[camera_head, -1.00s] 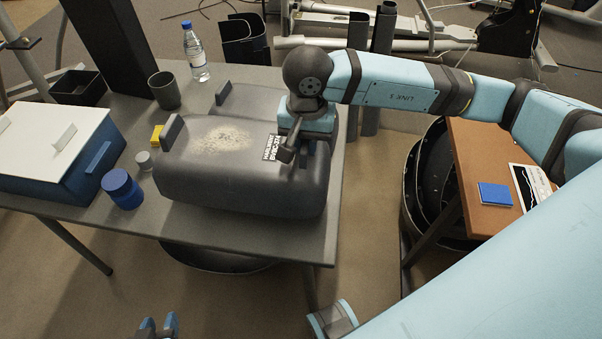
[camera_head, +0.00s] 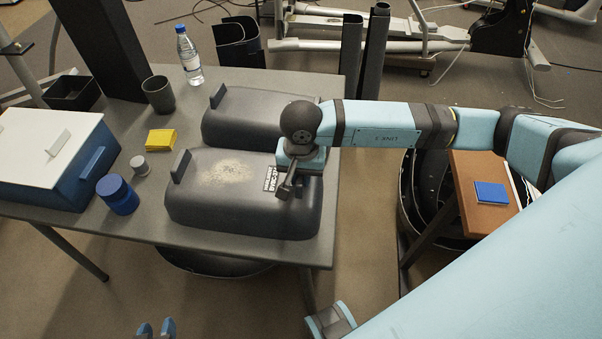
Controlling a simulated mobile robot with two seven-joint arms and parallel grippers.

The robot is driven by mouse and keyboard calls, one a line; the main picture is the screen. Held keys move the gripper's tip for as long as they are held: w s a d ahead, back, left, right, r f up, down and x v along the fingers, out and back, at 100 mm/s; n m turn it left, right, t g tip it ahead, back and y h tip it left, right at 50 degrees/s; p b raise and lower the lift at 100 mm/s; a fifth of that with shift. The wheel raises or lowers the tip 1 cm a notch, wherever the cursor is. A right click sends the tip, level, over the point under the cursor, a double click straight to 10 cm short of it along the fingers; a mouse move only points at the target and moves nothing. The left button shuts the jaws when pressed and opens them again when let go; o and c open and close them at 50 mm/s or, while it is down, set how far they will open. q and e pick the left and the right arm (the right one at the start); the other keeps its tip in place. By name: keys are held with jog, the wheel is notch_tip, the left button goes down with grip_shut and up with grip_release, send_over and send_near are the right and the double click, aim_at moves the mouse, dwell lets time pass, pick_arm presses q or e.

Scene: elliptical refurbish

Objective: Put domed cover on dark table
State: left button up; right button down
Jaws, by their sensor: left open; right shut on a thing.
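The domed cover (camera_head: 215,205) is dark grey with rounded edges, a pale scuffed patch, a label and an upright handle at its left end. It is level over the front of the dark table (camera_head: 150,222) and looks to be resting on it, though its underside is hidden. My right gripper (camera_head: 288,182) is shut on the cover's right end, and hides the part it grips. My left gripper (camera_head: 155,329) is open and empty at the bottom edge, below the table's front.
A second similar dark cover (camera_head: 250,112) lies just behind. On the left are a blue box with a white lid (camera_head: 50,150), blue jar (camera_head: 118,195), small grey jar (camera_head: 140,166), yellow block (camera_head: 161,140), dark cup (camera_head: 158,95), bottle (camera_head: 189,58) and black tray (camera_head: 72,92).

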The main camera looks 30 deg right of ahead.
jog(key=c, duration=1.5)
grip_release()
jog(key=shift+f, duration=0.2)
jog(key=o, duration=0.4)
jog(key=shift+r, duration=0.1)
jog(key=shift+r, duration=0.1)
jog(key=shift+r, duration=0.25)
notch_tip(320, 180, up, 12)
jog(key=shift+f, duration=0.2)
